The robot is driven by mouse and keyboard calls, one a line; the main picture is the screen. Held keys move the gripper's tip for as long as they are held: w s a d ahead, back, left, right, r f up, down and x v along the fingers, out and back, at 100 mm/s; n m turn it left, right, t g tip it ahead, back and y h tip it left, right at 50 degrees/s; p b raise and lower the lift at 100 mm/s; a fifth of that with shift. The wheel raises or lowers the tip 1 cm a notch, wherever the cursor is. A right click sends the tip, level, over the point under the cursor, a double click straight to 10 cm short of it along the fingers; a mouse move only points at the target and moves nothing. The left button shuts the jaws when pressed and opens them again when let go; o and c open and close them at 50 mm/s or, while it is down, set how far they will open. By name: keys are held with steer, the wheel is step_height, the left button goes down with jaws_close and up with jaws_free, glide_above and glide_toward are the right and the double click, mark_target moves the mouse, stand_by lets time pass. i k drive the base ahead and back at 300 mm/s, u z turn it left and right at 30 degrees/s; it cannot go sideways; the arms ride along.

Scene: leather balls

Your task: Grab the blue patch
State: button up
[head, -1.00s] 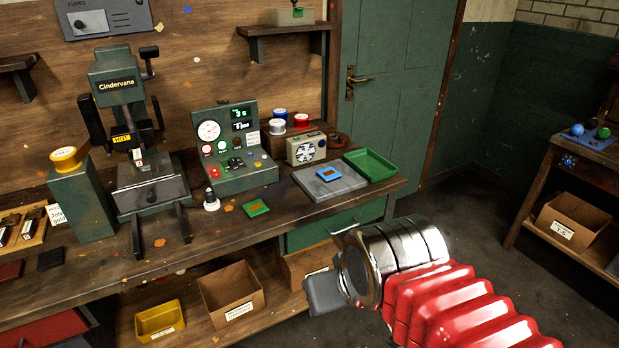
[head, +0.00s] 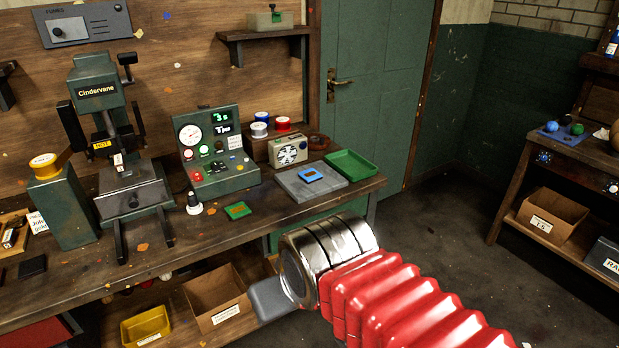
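A small blue patch (head: 311,175) with a brownish middle lies flat on a grey slab (head: 291,187) at the right end of the workbench. A green patch (head: 237,210) with an orange-brown middle lies on the bare wood to its left. My gripper (head: 262,300) is at the lower middle, in front of the bench edge and well short of the blue patch. Only a grey end piece shows past the metal wrist, so its fingers and anything between them cannot be made out.
A green tray (head: 350,166) sits right of the slab, and a radio (head: 288,150) stands behind it. A control box (head: 215,155) and a press (head: 120,150) stand further left. Cardboard boxes (head: 217,298) are below the bench. Open floor lies to the right.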

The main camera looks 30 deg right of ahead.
mark_target(311, 175)
steer(key=i, duration=1)
